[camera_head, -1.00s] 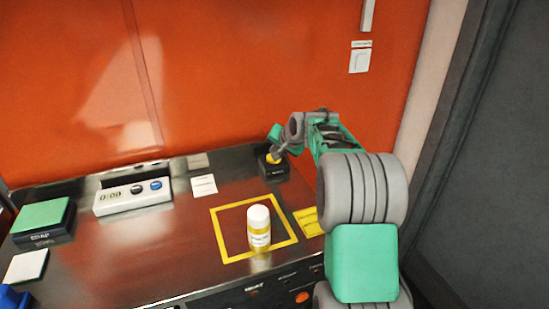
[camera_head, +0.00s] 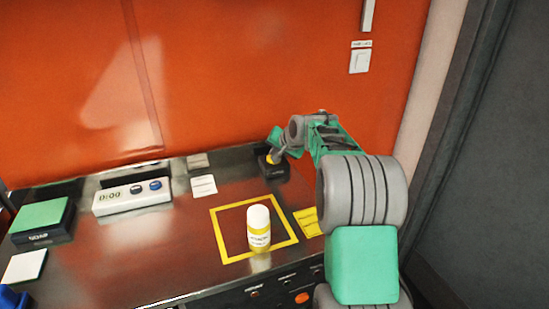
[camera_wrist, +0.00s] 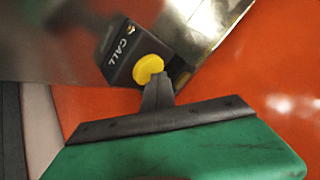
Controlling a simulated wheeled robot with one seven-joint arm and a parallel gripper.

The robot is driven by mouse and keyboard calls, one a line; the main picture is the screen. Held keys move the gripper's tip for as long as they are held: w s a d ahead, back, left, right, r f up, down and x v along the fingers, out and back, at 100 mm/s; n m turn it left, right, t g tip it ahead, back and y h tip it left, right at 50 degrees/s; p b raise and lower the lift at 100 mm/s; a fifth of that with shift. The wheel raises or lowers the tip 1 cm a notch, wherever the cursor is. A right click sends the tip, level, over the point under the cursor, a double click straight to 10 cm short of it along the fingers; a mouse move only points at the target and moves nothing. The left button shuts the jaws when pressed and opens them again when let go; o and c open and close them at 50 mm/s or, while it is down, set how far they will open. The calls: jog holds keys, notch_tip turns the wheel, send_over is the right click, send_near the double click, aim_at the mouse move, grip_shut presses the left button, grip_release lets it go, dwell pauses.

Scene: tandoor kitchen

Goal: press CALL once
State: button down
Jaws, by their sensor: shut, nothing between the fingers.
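The CALL button is a yellow round cap (camera_wrist: 149,68) on a black box (camera_wrist: 123,55) with white CALL lettering, seen in the wrist view. In the head view the black box (camera_head: 274,167) stands at the back of the steel counter, near the orange wall. My gripper (camera_wrist: 158,88) is shut and empty, its fingertips right beside the yellow cap in the wrist view. In the head view my gripper (camera_head: 276,155) is over the box and partly covers the cap. I cannot tell whether the fingertips touch the cap.
A white bottle with a yellow label (camera_head: 259,228) stands inside a yellow square outline (camera_head: 222,257) on the counter. A timer box (camera_head: 132,197), a green-topped pad (camera_head: 40,215) and a white card (camera_head: 204,186) lie to the left. A wall switch (camera_head: 360,62) is above right.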

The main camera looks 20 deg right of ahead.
jog(key=shift+f, duration=0.2)
dwell(0.3)
jog(key=shift+r+p, duration=0.55)
jog(key=shift+r, duration=0.35)
jog(key=shift+r, duration=0.1)
notch_tip(320, 180, up, 5)
jog(key=p, duration=0.3)
jog(key=shift+p, duration=0.3)
